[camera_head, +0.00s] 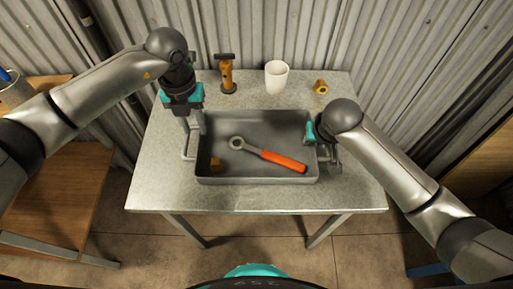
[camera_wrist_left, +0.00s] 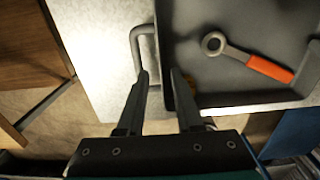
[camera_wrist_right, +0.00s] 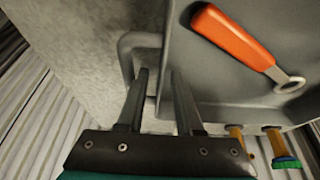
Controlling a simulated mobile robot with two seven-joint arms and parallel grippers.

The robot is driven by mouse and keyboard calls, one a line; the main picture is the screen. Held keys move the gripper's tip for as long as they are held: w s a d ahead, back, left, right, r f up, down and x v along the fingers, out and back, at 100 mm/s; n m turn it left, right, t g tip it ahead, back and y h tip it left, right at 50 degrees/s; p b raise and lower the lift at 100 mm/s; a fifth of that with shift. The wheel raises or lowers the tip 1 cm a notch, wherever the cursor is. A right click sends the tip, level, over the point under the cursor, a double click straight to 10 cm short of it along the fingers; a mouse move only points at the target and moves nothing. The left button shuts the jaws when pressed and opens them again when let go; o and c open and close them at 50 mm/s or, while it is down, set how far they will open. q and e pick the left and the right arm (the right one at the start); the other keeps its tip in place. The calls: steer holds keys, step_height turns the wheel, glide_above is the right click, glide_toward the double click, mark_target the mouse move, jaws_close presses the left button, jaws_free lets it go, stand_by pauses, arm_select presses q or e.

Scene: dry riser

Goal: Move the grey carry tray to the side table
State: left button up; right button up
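The grey carry tray (camera_head: 257,182) rests on a metal table. In it lie an orange-handled ring spanner (camera_head: 278,159) and a small brass piece (camera_head: 216,165). My left gripper (camera_head: 190,150) is open at the tray's left handle (camera_wrist_left: 136,45). In the left wrist view its fingers (camera_wrist_left: 160,75) point at the strip beside the tray wall, the handle bar running behind the left finger. My right gripper (camera_head: 333,160) is open at the right handle (camera_wrist_right: 125,50). Its fingers (camera_wrist_right: 161,72) are near that handle. I cannot tell whether either gripper touches a handle.
The metal table (camera_head: 155,190) also holds an orange upright tool (camera_head: 227,75), a white cup (camera_head: 276,78) and a brass fitting (camera_head: 320,87) behind the tray. A wooden table (camera_head: 65,190) stands at the left. Another wooden surface (camera_head: 485,160) is at the right. Corrugated wall closes the back.

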steer(key=shift+r, duration=0.1)
arm_select(q)
step_height(320, 180, up, 5)
steer(key=shift+r, duration=0.15)
arm_select(e)
steer(key=v, duration=1.2)
